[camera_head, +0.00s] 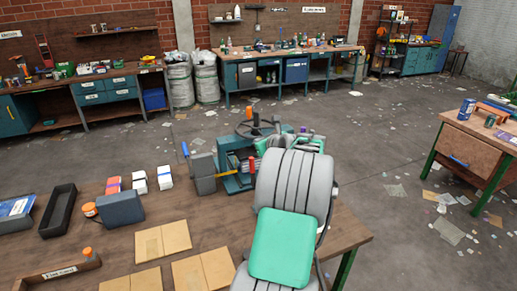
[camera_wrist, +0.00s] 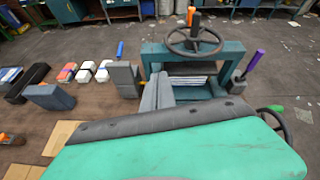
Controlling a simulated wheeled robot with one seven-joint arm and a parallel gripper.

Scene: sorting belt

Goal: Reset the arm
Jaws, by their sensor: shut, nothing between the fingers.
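My arm rises from the lower middle of the head view, with grey ribbed covers and a green panel. My gripper (camera_wrist: 157,93) shows in the wrist view beyond its green and dark grey housing. Its two grey fingers are together with nothing between them. It is above the bench, in front of a teal press (camera_wrist: 230,52) with a dark handwheel. In the head view the press (camera_head: 236,181) stands just left of my arm, which hides part of it; the fingertips are hard to make out there.
The wooden bench (camera_head: 107,206) holds a black tray (camera_head: 58,211), a grey-blue block (camera_head: 120,209), several small boxes (camera_head: 139,181) and cardboard pieces (camera_head: 163,241). A grey block (camera_head: 204,172) stands beside the press. A wooden side table (camera_head: 480,151) is at right. Open, littered floor lies between.

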